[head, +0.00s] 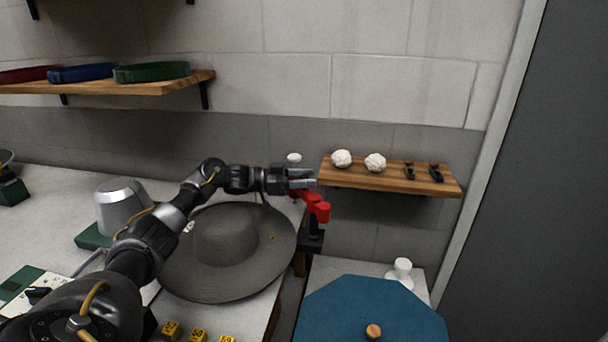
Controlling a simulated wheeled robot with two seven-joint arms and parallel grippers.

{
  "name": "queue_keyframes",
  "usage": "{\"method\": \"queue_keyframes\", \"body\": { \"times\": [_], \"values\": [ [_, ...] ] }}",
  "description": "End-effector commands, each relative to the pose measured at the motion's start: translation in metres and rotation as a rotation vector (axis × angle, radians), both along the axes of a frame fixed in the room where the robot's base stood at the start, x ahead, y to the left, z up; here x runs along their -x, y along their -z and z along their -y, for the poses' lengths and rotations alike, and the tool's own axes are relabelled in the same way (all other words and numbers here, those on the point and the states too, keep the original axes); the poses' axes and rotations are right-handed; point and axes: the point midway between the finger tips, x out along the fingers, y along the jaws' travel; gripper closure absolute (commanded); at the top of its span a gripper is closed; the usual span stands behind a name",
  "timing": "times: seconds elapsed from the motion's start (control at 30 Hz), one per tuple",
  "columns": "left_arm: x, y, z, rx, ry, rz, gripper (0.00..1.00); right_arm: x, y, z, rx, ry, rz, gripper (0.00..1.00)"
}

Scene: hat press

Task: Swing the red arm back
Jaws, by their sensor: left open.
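The red arm (321,211) stands at the back, by the gap between the two work surfaces, on a dark post. My left gripper (308,180) is just above the red arm's left end, with its jaws pointing right. It is open, and nothing shows between its fingers. I cannot tell whether it touches the red arm. A wide grey hat (226,240) lies on the left counter, below my left arm. My right gripper does not show.
A wooden shelf (390,176) with white balls and small dark items is close to the right of the gripper. A blue octagonal top (370,312) fills the lower right. Yellow numbered blocks (198,335) sit at the front. A metal dome (122,203) stands left.

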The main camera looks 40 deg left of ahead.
Motion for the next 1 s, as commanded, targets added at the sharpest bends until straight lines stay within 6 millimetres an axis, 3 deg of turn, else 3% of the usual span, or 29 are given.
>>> {"method": "queue_keyframes", "body": {
  "times": [0.2, 0.53, 0.8, 1.0],
  "values": [
    [0.0, -0.031, 0.0, -0.002, 0.001, 0.01, 0.56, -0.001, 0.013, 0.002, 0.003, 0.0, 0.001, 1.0],
    [0.045, -0.091, 0.029, -0.005, 0.002, 0.011, 0.56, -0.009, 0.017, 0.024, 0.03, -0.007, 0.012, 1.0],
    [0.088, -0.11, 0.057, -0.004, 0.001, 0.005, 0.56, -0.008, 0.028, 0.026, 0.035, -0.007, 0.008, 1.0],
    [0.11, -0.123, 0.071, -0.002, 0.001, 0.004, 0.56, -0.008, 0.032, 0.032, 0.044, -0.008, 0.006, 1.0]
  ]
}}
